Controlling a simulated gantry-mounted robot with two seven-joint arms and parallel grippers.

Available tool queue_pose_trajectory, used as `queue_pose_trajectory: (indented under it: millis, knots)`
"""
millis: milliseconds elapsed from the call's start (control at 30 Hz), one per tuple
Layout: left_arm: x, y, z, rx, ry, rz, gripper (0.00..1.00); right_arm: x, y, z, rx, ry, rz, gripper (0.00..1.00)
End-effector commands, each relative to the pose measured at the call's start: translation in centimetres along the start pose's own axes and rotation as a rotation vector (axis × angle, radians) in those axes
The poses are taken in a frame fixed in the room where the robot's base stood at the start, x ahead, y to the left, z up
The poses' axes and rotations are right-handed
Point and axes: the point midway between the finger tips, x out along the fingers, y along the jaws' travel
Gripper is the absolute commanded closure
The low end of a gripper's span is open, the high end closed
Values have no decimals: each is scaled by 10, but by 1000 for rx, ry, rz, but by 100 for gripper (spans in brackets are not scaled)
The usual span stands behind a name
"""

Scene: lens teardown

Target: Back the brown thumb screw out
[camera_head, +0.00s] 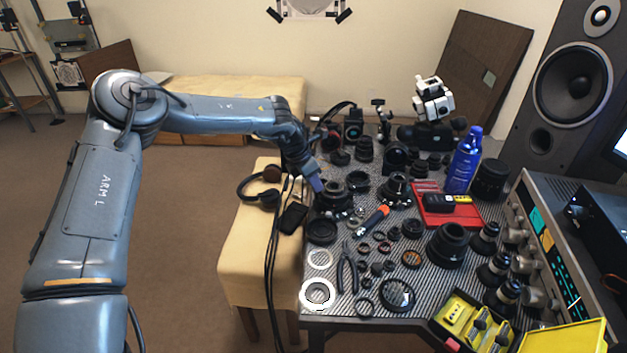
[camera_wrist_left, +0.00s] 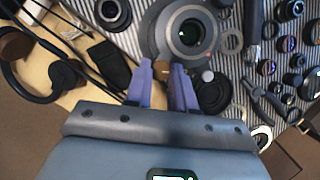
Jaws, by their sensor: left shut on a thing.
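The brown thumb screw (camera_wrist_left: 162,68) shows in the left wrist view at the near rim of a dark round lens part (camera_wrist_left: 189,32). My left gripper (camera_wrist_left: 162,66) has its two purple fingers on either side of the screw and is shut on it. In the head view my left gripper (camera_head: 317,185) reaches down to the table's left edge, beside the lens part (camera_head: 333,200). The screw itself is too small or hidden to make out there. My right gripper is in neither view.
Lens barrels, rings and pliers (camera_head: 347,268) crowd the striped table. A blue bottle (camera_head: 465,160) and red tray (camera_head: 446,215) stand to the right. Headphones (camera_head: 260,187) and a dark phone-like thing (camera_head: 293,217) lie on the tan bench (camera_head: 240,265), with cables nearby.

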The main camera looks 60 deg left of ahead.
Motion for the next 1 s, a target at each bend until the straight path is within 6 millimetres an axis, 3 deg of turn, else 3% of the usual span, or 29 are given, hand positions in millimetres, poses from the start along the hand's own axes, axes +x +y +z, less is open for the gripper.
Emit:
queue_pose_trajectory:
  millis: [333,367,500,833,1000]
  knots:
    - [0,0,0,-1,-1,1,100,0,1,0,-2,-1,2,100]
    - [0,0,0,-1,-1,1,72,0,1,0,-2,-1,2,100]
    - [0,0,0,-1,0,1,50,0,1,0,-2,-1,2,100]
    - [-2,0,1,-1,-1,1,50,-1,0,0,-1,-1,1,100]
    - [-18,0,2,-2,-2,2,50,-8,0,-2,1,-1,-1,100]
